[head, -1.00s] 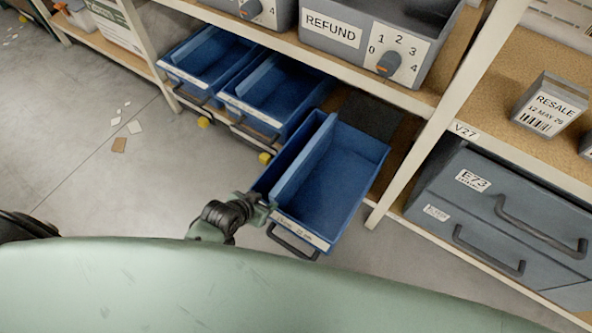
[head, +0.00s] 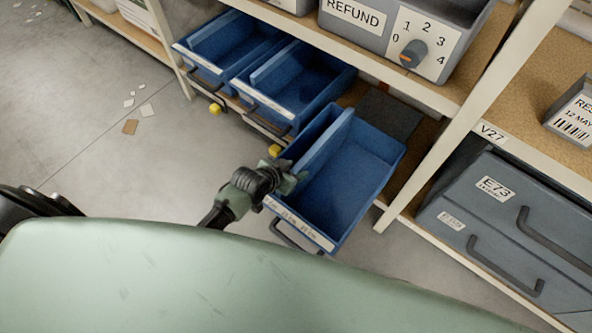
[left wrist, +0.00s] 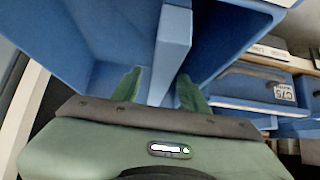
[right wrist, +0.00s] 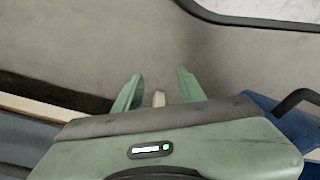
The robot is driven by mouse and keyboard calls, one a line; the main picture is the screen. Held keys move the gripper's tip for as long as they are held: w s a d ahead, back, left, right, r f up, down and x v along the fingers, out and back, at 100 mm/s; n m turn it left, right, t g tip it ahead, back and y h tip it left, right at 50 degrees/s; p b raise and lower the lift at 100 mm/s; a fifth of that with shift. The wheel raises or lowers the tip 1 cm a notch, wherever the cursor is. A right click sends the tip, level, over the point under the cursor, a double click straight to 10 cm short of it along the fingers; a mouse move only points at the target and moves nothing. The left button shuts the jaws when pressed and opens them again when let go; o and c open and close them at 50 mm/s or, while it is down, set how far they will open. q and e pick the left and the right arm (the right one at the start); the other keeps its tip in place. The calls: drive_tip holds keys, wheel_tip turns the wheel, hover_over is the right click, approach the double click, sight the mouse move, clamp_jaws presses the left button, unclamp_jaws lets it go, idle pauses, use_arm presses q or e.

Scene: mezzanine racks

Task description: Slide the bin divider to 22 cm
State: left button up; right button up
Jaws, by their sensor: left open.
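The pulled-out blue bin (head: 366,201) juts from the lowest shelf. Its blue divider (head: 327,145) runs front to back, nearer the left wall. A pale scale strip (head: 302,222) lies along the front rim; its marks are too small to read. My left gripper (head: 288,178) is at the bin's front left. In the left wrist view my left gripper (left wrist: 158,90) is open, with one finger on each side of the divider (left wrist: 174,50) and small gaps showing. My right gripper (right wrist: 158,88) is open and empty over the floor, outside the head view.
Two more blue bins (head: 283,107) with dividers sit to the left, with yellow blocks (head: 215,109) near their fronts. A rack post (head: 450,110) and grey drawers (head: 480,205) stand to the right. A grey REFUND bin (head: 365,45) with a dial is above. Paper scraps (head: 130,126) lie on the floor.

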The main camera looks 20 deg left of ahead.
use_arm(q)
drive_tip(key=shift+w+d+f, duration=0.15)
drive_tip(key=shift+w+f, duration=0.2)
clamp_jaws()
idle(1.3)
